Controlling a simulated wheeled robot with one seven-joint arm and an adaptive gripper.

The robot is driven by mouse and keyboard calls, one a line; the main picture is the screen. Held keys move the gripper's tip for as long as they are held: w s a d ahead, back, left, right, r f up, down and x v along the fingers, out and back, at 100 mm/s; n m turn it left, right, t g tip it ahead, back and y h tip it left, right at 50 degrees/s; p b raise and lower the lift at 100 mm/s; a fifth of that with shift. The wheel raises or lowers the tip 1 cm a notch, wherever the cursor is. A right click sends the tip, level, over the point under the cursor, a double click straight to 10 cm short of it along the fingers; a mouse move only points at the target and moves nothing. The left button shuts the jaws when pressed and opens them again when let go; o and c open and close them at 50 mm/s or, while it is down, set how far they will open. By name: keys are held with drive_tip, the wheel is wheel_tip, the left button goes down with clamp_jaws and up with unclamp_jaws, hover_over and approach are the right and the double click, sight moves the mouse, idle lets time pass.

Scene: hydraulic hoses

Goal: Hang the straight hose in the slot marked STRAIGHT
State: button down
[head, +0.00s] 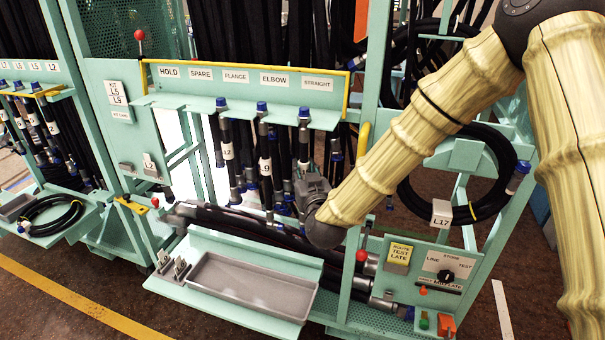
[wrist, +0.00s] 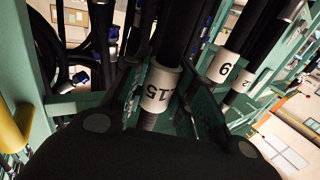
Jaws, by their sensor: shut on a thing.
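The STRAIGHT label (head: 318,84) is at the right end of the green hanging rack (head: 210,99). A black hose with a blue cap (head: 304,113) stands upright at the rack's front edge below that label; I cannot tell whether it rests in the slot. My gripper (head: 305,187) is low on this hose, in front of the rack. In the wrist view, my gripper (wrist: 152,118) is shut around a hose with a white L15 tag (wrist: 159,88). Its end fitting is partly hidden by the gripper.
Hoses tagged L9 (head: 265,165) and L2 (head: 227,150) hang just left of the held hose, below ELBOW and FLANGE. A green upright (head: 373,75) stands close on the right. A coiled hose tagged L17 (head: 441,213) hangs beyond it. A grey tray (head: 250,287) lies below.

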drive_tip(key=shift+w+d, duration=0.25)
drive_tip(key=shift+w, duration=0.45)
drive_tip(key=shift+f, duration=0.15)
drive_tip(key=c, duration=1.1)
unclamp_jaws()
drive_tip(key=shift+f, duration=0.1)
drive_tip(key=v, duration=1.2)
